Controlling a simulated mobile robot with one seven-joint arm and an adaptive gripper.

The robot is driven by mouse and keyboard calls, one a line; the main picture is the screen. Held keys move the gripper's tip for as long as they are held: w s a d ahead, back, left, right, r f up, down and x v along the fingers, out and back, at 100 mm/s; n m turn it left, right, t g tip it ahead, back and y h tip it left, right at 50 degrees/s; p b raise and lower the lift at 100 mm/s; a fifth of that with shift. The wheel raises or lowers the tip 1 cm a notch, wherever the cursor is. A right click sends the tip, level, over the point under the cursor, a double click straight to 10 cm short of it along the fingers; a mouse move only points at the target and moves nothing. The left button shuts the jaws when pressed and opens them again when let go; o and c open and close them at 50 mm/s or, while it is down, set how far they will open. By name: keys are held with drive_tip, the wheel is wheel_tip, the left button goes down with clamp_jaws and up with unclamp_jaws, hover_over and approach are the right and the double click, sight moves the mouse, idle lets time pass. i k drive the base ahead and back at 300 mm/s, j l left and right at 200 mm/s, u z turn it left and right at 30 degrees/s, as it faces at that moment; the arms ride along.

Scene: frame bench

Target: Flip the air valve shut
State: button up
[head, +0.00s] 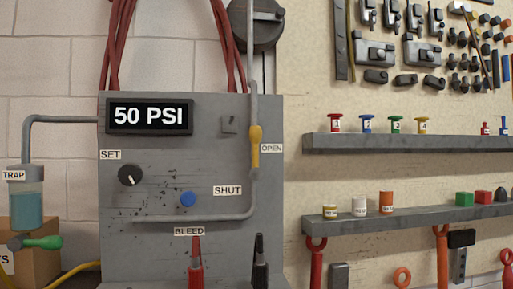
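The air valve has a yellow lever (255,147) on the grey vertical pipe at the right side of the grey panel (140,245). The lever stands upright, in line with the pipe, beside the OPEN label (271,148). The SHUT label (227,190) is lower and to the left of the lever. The display (150,116) reads 50 PSI. My gripper is not in view.
The panel also bears a black SET knob (130,175), a blue BLEED button (188,199) and a horizontal pipe. Red (195,265) and black (260,268) clamp-like handles stand at its bottom. A trap (27,210) with a green handle (42,243) is left; shelves (400,143) are right.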

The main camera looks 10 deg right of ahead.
sight(255, 133)
drive_tip(key=i+l+z, duration=0.15)
drive_tip(key=l, duration=0.3)
drive_tip(key=i+l+z, duration=0.15)
drive_tip(key=i+l, duration=0.2)
drive_tip(key=i+l+z, duration=0.15)
drive_tip(key=i+l, duration=0.15)
drive_tip(key=l, duration=0.15)
drive_tip(key=j, duration=0.65)
